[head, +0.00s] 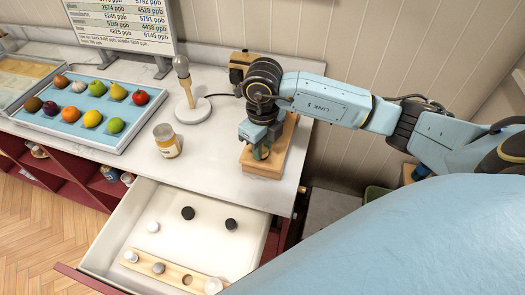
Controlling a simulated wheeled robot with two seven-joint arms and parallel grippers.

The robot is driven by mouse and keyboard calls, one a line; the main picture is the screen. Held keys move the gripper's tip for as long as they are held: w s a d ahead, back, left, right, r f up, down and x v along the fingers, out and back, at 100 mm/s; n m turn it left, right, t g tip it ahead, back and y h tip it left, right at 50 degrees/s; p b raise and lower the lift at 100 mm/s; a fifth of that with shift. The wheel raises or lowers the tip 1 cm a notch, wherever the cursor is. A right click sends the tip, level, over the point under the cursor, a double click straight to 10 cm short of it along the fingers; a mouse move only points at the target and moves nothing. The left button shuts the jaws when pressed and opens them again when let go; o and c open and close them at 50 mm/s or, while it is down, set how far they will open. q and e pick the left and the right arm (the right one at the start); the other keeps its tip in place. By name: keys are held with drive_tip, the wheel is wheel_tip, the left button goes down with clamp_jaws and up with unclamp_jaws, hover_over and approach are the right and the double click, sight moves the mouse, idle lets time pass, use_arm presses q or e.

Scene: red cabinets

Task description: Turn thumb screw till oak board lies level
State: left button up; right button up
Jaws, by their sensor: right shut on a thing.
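The oak board (282,152) is a thick, light-brown slab on the white counter, right of the lamp. Its long side runs away from me towards the wall. My right gripper (261,150) points down over the near end of the board, shut on the thumb screw there. The fingers hide most of the screw, and only a small greenish and brassy patch shows between them. I cannot tell from this view how far the board tilts. My left gripper is not in view.
A jar (166,141) and a small lamp (188,97) stand left of the board. A blue tray (75,104) of fruit is farther left. An open drawer (190,222) with knobs and a wooden strip juts out below. A sign (122,22) stands behind.

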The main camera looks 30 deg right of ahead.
drive_tip(key=o, duration=0.7)
drive_tip(key=shift+s+f, duration=0.1)
drive_tip(key=shift+f, duration=0.1)
drive_tip(key=shift+c, duration=0.2)
drive_tip(key=shift+r, duration=0.15)
drive_tip(key=shift+r+p, duration=1.35)
drive_tip(key=shift+r, duration=0.7)
drive_tip(key=shift+o, duration=0.5)
drive_tip(key=o, duration=0.5)
